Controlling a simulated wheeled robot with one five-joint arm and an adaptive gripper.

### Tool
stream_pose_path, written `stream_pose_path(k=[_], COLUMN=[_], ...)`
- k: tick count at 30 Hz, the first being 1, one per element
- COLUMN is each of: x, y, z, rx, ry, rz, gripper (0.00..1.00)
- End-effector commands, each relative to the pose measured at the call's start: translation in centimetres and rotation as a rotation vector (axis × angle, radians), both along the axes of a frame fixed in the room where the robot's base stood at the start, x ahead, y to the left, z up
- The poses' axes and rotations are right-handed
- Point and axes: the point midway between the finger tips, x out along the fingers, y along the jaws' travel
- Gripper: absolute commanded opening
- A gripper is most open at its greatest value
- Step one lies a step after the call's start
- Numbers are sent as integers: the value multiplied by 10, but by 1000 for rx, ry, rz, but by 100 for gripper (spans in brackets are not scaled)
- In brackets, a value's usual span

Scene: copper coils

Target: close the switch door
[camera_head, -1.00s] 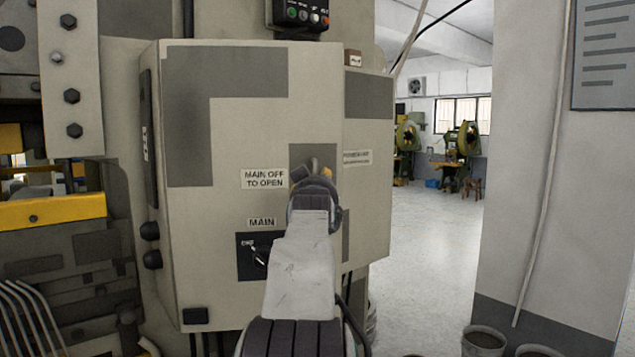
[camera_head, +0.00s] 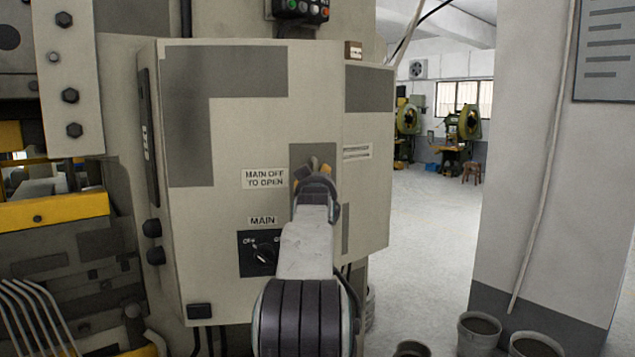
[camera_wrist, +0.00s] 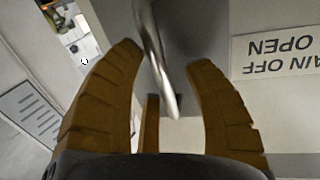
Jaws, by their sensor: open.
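The switch door (camera_head: 255,125) is the beige front of the cabinet, with a "MAIN OFF TO OPEN" label (camera_head: 264,179) and the MAIN switch (camera_head: 262,254) low down. Whether it stands slightly ajar is hard to tell. My gripper (camera_head: 319,170) is at the door's right part, in front of a grey patch. In the wrist view my gripper (camera_wrist: 160,60) is open, with its brown fingers on either side of a metal handle (camera_wrist: 165,75). Contact with the handle cannot be told. In the head view my gripper mostly hides the handle.
A button box (camera_head: 302,10) sits above the cabinet. Machine parts with a yellow bar (camera_head: 50,210) stand close on the left. A pale pillar (camera_head: 560,150) and several buckets (camera_head: 479,333) are at the right. Open floor (camera_head: 425,240) lies between cabinet and pillar.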

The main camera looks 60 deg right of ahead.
Motion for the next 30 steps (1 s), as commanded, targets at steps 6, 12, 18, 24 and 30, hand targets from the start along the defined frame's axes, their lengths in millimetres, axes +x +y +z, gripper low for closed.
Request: stream_pose_path(k=[6, 12, 18, 24, 30], x=[0, 0, 0, 0, 0], y=[0, 0, 0, 0, 0], z=[0, 0, 0, 0, -1], rx=[0, 0, 0, 1, 1], ry=[0, 0, 0, 0, 0], rz=[0, 0, 0, 0, 0], gripper=[44, 26, 8, 0, 0])
